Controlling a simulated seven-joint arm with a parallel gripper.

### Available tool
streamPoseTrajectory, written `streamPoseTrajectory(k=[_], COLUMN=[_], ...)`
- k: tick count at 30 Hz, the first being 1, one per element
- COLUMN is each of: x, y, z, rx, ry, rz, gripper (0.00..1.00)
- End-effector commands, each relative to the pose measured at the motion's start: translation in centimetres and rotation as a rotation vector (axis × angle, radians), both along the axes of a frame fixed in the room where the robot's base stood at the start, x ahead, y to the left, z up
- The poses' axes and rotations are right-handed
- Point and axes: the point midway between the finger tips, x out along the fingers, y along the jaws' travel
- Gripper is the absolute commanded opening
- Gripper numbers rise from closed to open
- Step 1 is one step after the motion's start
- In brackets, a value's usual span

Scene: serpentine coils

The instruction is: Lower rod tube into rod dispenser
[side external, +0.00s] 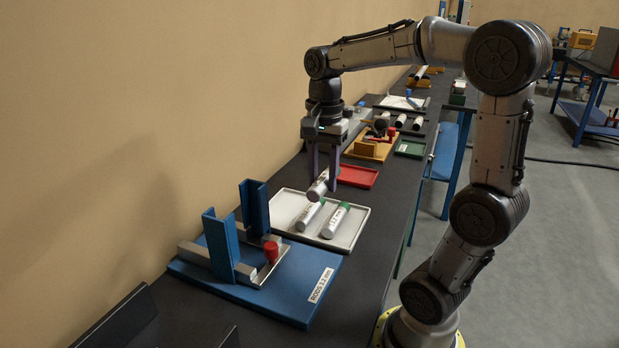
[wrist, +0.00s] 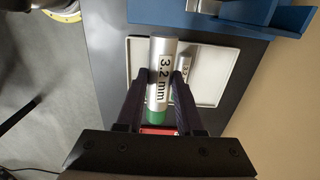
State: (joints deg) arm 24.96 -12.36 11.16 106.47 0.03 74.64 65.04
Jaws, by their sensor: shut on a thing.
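My gripper (side external: 322,180) is shut on a silver rod tube (side external: 318,187), held tilted above the white tray. In the wrist view my gripper's fingers (wrist: 163,80) grip the sides of this tube (wrist: 163,52), which bears a "3.2 mm" label and a green end. The rod dispenser (side external: 213,283) is a blue base with two blue upright channels, grey metal rails, a red knob and a "RODS" label; its size marking is hard to read. It stands apart from the tube, nearer the camera. Part of the blue dispenser shows at the top of the wrist view (wrist: 205,20).
The white tray (side external: 352,233) holds two more tubes (side external: 308,215) with green ends. A red tray (side external: 358,175), an orange-brown fixture (side external: 372,148) and a green tray (side external: 410,149) lie farther along the dark bench. The wall borders the bench's left side.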

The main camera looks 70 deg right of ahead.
Motion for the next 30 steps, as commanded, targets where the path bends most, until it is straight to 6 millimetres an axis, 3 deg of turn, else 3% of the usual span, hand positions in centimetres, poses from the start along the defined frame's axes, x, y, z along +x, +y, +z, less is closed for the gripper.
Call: streamPoseTrajectory(k=[5, 8, 11, 14, 21, 25, 30], x=[-0.6, 0.5, 2.8, 5.2, 9.7, 10.7, 10.8], y=[0.3, 0.1, 1.1, 3.0, 9.5, 12.5, 14.3], z=[0.7, 2.3, 4.3, 6.3, 10.2, 11.0, 10.8], rx=[-0.002, -0.006, -0.009, -0.012, -0.01, -0.004, 0.0], ry=[-0.042, -0.067, -0.089, -0.108, -0.153, -0.174, -0.198], rz=[-0.079, -0.166, -0.209, -0.219, -0.138, -0.057, -0.004], gripper=[0.0, 0.0, 0.0, 0.0, 0.0, 0.0, 0.0])
